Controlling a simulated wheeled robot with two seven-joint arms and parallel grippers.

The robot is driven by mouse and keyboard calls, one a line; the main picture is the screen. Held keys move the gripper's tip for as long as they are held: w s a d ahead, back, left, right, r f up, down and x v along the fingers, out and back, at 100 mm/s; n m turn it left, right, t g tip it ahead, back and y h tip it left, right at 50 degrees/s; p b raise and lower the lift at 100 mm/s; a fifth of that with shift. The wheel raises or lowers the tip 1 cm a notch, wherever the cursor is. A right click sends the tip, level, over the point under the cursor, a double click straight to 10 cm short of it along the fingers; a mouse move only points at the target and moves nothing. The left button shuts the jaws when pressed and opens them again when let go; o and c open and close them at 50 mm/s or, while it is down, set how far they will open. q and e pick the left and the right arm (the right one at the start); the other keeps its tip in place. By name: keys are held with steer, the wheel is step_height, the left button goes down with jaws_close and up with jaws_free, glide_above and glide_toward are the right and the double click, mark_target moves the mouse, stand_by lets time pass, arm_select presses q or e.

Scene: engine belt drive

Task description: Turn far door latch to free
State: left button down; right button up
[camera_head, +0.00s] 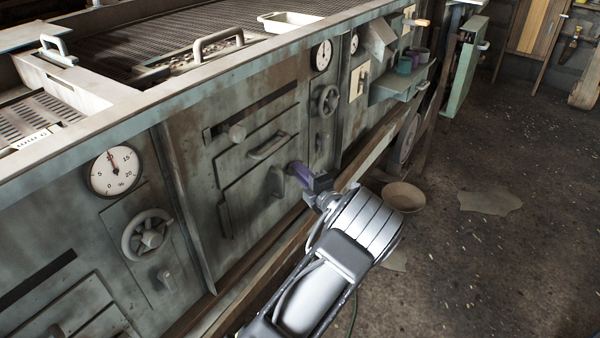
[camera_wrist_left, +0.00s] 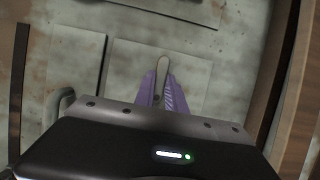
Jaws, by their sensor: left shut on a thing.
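My left gripper (camera_head: 300,173) reaches the front of the long grey-green machine, at the right edge of its far lower door (camera_head: 245,190). Its purple fingers also show in the left wrist view (camera_wrist_left: 162,88). They are closed on a pale, narrow, rounded latch lever (camera_wrist_left: 162,64), whose end shows between and beyond the fingertips. The lever stands in front of a pale rectangular plate (camera_wrist_left: 190,75). In the head view the fingers hide most of the latch, so its angle is hard to tell. The door looks shut. My right gripper is not in view.
A handwheel (camera_head: 328,100) and gauge (camera_head: 321,55) are above. A bowl (camera_head: 403,197) lies right of my arm. The floor at right is mostly open.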

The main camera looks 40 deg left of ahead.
arm_select(q)
steer(key=shift+r+m, duration=0.1)
steer(key=shift+m, duration=0.3)
steer(key=shift+w+r+m+g+h+p, duration=0.15)
steer(key=shift+m+g+h+p, duration=0.4)
steer(key=shift+m+g+p, duration=1.05)
steer(key=shift+w+r+m+g+h+p, duration=0.15)
steer(key=shift+m+g+h+p, duration=0.55)
steer(key=shift+m, duration=1.85)
steer(key=shift+w+m+g+h+p, duration=0.15)
steer(key=shift+m+g+h+p, duration=0.2)
steer(key=shift+m+g+p, duration=1.25)
steer(key=shift+m+t+b, duration=0.3)
steer(key=shift+m+t, duration=0.3)
steer(key=shift+m, duration=0.05)
steer(key=c, duration=1.4)
jaws_free()
steer(key=shift+r, duration=0.1)
